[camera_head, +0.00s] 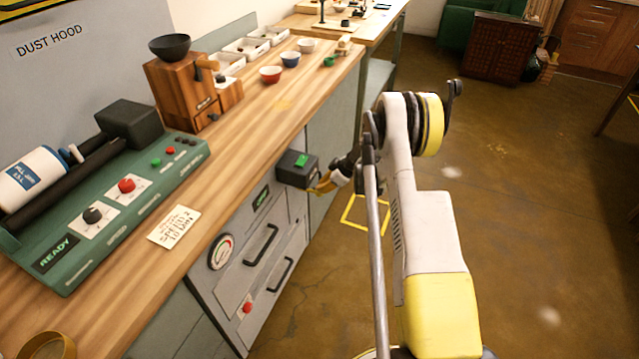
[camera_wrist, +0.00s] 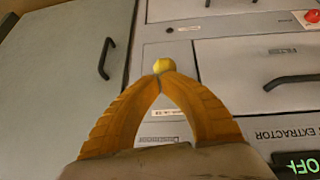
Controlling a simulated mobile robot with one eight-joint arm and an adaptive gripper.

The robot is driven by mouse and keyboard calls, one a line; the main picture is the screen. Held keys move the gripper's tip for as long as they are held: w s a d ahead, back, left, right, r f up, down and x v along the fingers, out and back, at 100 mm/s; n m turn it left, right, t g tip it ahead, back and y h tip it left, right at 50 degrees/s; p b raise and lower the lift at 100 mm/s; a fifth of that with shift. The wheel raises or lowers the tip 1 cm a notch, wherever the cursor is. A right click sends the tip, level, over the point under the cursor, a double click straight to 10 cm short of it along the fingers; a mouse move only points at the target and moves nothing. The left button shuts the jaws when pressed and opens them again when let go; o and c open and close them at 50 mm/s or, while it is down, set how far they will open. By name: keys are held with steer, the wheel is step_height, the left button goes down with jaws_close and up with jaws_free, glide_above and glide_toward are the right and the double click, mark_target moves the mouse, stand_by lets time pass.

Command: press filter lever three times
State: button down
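The filter lever seems to be the part with a round yellow knob (camera_wrist: 163,65) in the wrist view, in front of the grey cabinet face. My gripper (camera_wrist: 160,74) has its two orange fingers brought together at the tips, with the knob just beyond them. Whether the tips touch the knob cannot be told. In the head view my gripper (camera_head: 319,189) is low beside the cabinet front, below the worktop edge. The lever cannot be made out clearly there.
The grey extractor cabinet (camera_head: 228,283) has black handles, a gauge (camera_head: 221,252) and a red button (camera_head: 247,307). The wooden worktop (camera_head: 238,130) above carries a green machine (camera_head: 70,270), a grinder and bowls. Open floor lies to the right.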

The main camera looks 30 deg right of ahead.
steer(key=shift+s+d+f, duration=0.15)
steer(key=shift+s+f, duration=0.05)
steer(key=shift+f, duration=0.35)
step_height(320, 180, down, 2)
steer(key=shift+s+d, duration=0.1)
steer(key=shift+f, duration=1.5)
